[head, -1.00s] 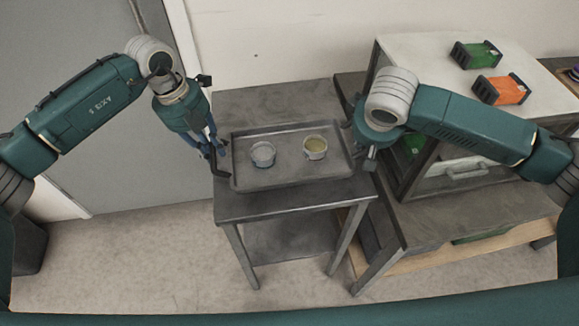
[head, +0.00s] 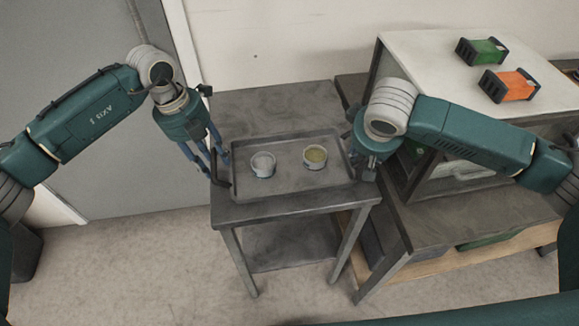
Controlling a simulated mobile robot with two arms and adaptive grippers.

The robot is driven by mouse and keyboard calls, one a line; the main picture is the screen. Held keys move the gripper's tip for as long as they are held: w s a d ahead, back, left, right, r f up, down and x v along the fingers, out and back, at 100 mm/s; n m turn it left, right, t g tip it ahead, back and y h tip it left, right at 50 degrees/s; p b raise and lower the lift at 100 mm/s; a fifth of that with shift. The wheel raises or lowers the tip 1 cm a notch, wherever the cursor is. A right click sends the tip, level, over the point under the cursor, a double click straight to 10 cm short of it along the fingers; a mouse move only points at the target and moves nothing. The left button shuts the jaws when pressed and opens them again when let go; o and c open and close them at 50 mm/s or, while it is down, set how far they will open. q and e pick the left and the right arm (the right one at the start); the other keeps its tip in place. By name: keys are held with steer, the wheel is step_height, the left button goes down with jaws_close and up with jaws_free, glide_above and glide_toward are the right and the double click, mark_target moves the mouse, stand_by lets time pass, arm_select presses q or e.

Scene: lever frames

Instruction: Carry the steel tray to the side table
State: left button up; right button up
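The steel tray (head: 291,188) is a grey rectangular tray with a raised rim. It appears to rest flat on the dark grey side table (head: 300,212). It carries a whitish cup (head: 263,165) on the left and a cup with yellowish contents (head: 315,157) on the right, both upright. My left gripper (head: 210,165) is at the tray's left end, its blue fingers spread apart around the dark left handle (head: 219,181). My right gripper (head: 362,170) is at the tray's right end. Its fingers are mostly hidden by its own arm, and so is the right handle.
Right of the side table stands a dark bench (head: 440,215) bearing a white-topped cabinet (head: 425,52). A green box (head: 482,51) and an orange box (head: 508,86) are on top. A grey door (head: 90,120) and wall are behind. The floor in front is clear.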

steer(key=shift+r, duration=0.25)
arm_select(q)
step_height(320, 180, up, 12)
steer(key=a, duration=0.2)
steer(key=shift+s+f, duration=0.15)
arm_select(e)
steer(key=v, duration=1.1)
steer(key=shift+s+r, duration=0.15)
steer(key=shift+r, duration=0.1)
arm_select(q)
steer(key=shift+a, duration=0.1)
